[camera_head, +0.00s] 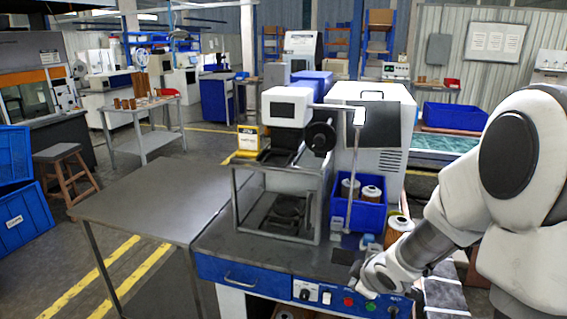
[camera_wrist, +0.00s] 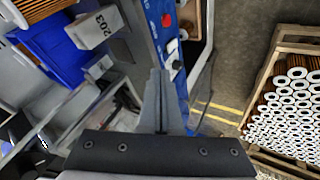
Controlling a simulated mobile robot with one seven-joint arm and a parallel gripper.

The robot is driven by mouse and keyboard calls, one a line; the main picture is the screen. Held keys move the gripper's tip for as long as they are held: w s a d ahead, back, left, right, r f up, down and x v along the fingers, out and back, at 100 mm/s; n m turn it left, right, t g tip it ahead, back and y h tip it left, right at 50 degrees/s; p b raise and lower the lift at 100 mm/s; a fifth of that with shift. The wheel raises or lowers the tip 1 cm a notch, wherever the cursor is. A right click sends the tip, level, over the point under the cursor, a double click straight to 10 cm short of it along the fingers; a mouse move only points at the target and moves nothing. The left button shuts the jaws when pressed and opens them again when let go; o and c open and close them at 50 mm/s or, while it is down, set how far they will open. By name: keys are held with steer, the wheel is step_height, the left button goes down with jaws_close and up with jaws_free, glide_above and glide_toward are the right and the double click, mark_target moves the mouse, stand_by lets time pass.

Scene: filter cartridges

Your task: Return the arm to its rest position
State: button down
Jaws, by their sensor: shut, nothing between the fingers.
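My gripper (camera_wrist: 160,74) is shut and empty in the wrist view. In the head view my white arm comes in from the right and bends down to the bench's right front corner; the fingertips cannot be made out there. A blue bin (camera_head: 353,214) with white-topped filter cartridges (camera_head: 370,193) stands on the bench, behind my gripper. Another cartridge (camera_head: 398,222) stands right of the bin, partly hidden by my arm.
A framed machine (camera_head: 290,168) with a white head stands left of the bin. The blue control panel (camera_head: 324,293) with buttons runs along the bench front. A wooden crate (camera_wrist: 268,72) of cartridges shows at right in the wrist view. A bare metal table (camera_head: 145,198) stands left.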

steer(key=s+d+r+m+h+p, duration=0.1)
steer(key=s+r+m+h, duration=0.15)
steer(key=s+r, duration=0.45)
steer(key=s+d+r+m+h+p, duration=0.1)
steer(key=s+r+m+p, duration=0.2)
steer(key=r, duration=0.7)
steer(key=s+a+r+m+g+y, duration=0.1)
steer(key=s+a+r+m, duration=0.2)
steer(key=s, duration=0.4)
steer(key=s+a+r+m+y, duration=0.1)
steer(key=s+a+r+m, duration=0.2)
steer(key=s, duration=0.3)
steer(key=shift+s+a+r+g+p, duration=0.3)
steer(key=shift+s+g+p, duration=0.05)
steer(key=shift+g+p, duration=0.05)
steer(key=shift+y, duration=0.25)
